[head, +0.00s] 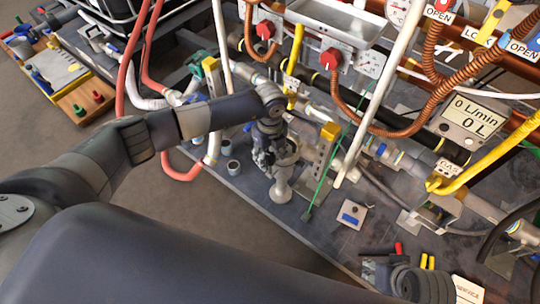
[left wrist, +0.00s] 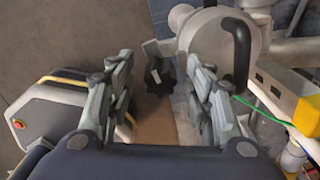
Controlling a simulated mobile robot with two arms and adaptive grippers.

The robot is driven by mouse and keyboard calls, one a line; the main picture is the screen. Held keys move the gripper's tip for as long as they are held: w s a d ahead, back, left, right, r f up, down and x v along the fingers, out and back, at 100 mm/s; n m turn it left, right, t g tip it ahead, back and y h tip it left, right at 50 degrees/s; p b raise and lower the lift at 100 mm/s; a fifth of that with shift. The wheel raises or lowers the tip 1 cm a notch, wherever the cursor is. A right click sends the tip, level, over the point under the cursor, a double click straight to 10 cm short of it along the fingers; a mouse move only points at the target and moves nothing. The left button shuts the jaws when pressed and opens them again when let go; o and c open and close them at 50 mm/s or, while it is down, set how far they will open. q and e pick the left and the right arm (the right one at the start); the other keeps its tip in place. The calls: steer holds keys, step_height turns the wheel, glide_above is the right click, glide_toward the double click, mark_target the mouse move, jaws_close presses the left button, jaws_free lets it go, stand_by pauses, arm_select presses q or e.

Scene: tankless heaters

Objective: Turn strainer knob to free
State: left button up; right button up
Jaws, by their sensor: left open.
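The strainer (head: 281,189) is a pale grey metal body low on the pipework. Its rounded housing also shows in the left wrist view (left wrist: 214,42). A dark, lobed knob (left wrist: 158,78) sits beside the housing on a small grey bracket. My left gripper (head: 264,158) is at the strainer and covers part of it in the head view. In the left wrist view its two fingers (left wrist: 161,70) are open and spread either side of the knob, with a gap on both sides. The knob is hidden in the head view.
A black curved handle (left wrist: 240,45) stands right of the knob. A yellow-and-grey box (left wrist: 62,115) is at the left. A yellow-topped block (head: 330,132) and a green rod (head: 328,172) stand right of the strainer. Open floor (head: 215,220) lies in front.

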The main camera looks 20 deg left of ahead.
mark_target(270, 155)
arm_select(q)
step_height(270, 155, up, 11)
steer(key=shift+r, duration=0.15)
stand_by(0.5)
